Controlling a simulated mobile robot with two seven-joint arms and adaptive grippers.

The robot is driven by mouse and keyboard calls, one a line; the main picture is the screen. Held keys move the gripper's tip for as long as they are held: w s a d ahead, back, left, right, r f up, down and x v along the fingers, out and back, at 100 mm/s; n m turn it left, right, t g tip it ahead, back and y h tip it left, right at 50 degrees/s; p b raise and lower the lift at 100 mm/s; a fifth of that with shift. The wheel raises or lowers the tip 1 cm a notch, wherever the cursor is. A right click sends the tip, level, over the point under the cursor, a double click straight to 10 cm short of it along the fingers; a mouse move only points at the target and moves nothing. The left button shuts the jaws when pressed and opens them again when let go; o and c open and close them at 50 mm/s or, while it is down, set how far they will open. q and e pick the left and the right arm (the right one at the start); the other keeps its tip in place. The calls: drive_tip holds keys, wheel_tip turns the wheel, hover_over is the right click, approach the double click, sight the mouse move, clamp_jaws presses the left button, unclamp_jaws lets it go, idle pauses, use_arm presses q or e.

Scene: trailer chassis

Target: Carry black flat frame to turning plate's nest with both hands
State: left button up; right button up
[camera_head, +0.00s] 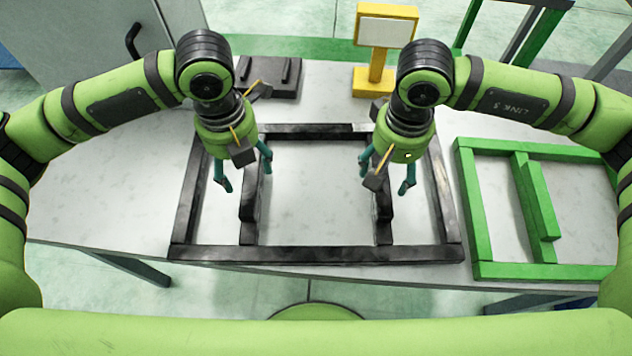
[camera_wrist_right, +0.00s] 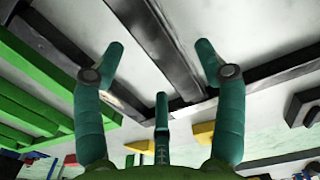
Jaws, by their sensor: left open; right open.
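The black flat frame (camera_head: 320,253) lies flat on the grey table, with two inner crossbars. My left gripper (camera_head: 246,188) is open above the frame's left part, its fingers on either side of the left inner bar in the picture. My right gripper (camera_head: 385,190) is open above the frame's right part, near the right inner bar. In the right wrist view, the right gripper (camera_wrist_right: 160,50) has its fingers spread with a black bar (camera_wrist_right: 160,45) of the frame showing between them. Contact with the bars cannot be told. I cannot identify the turning plate's nest in these views.
A green frame (camera_head: 487,236) lies on the table to the right. A yellow stand with a white panel (camera_head: 386,32) and a dark block (camera_head: 280,78) are at the back. A grey cabinet (camera_head: 90,45) stands at the back left. The table's front edge is close to the black frame.

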sight(247, 176)
use_arm(q)
drive_tip(key=shift+f, duration=2.2)
use_arm(e)
drive_tip(key=shift+f, duration=2.15)
use_arm(q)
clamp_jaws()
use_arm(e)
clamp_jaws()
use_arm(q)
drive_tip(key=shift+r, duration=0.1)
use_arm(e)
drive_tip(key=shift+r, duration=0.1)
